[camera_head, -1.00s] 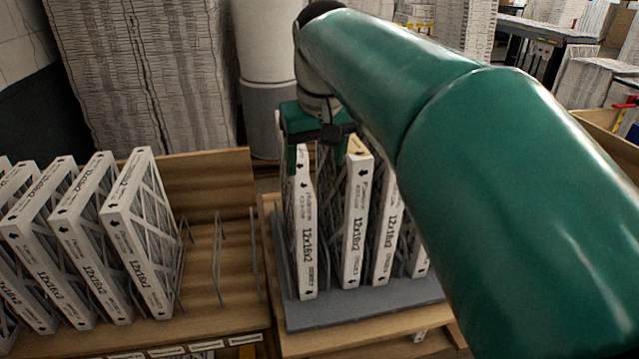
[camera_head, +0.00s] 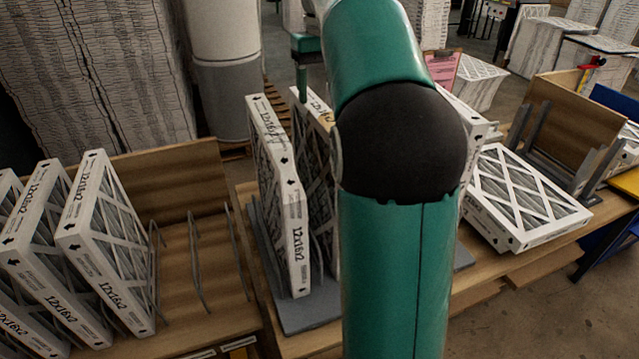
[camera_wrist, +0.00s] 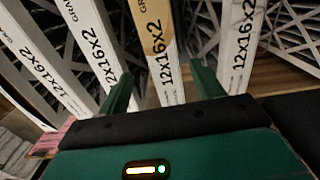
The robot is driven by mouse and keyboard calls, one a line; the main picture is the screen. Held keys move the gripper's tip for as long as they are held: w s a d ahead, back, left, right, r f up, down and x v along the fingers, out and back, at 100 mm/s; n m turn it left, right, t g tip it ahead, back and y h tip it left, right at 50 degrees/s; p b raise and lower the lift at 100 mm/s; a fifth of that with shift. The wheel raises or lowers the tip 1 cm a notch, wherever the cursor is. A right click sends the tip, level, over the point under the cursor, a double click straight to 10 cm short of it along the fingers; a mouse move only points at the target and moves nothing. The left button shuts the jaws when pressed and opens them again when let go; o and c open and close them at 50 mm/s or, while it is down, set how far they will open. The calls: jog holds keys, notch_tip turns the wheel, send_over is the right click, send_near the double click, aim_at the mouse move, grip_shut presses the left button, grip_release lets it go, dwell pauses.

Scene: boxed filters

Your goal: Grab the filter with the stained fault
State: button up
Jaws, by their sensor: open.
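The filter with a tan stain (camera_wrist: 153,32) on its white printed edge stands upright in the wrist view. My gripper (camera_wrist: 162,70) is open, with one green finger on each side of this filter's edge and gaps showing. In the head view, a tan patch shows near the top of a filter (camera_head: 322,112) just behind the front filter of the rack.
Clean-looking filters stand on both sides, including one at the right (camera_wrist: 240,45) and one at the rack's left (camera_head: 297,225). A filter lies flat on the right bench (camera_head: 525,200).

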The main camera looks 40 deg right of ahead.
aim_at(322, 111)
notch_tip(322, 111, down, 4)
jog(key=shift+s+a+r, duration=0.1)
jog(key=shift+s+a, duration=0.05)
jog(key=shift+f, duration=0.3)
notch_tip(322, 111, down, 5)
jog(key=shift+s+a+f, duration=0.1)
jog(key=shift+s+a, duration=0.05)
grip_shut()
jog(key=shift+r, duration=0.2)
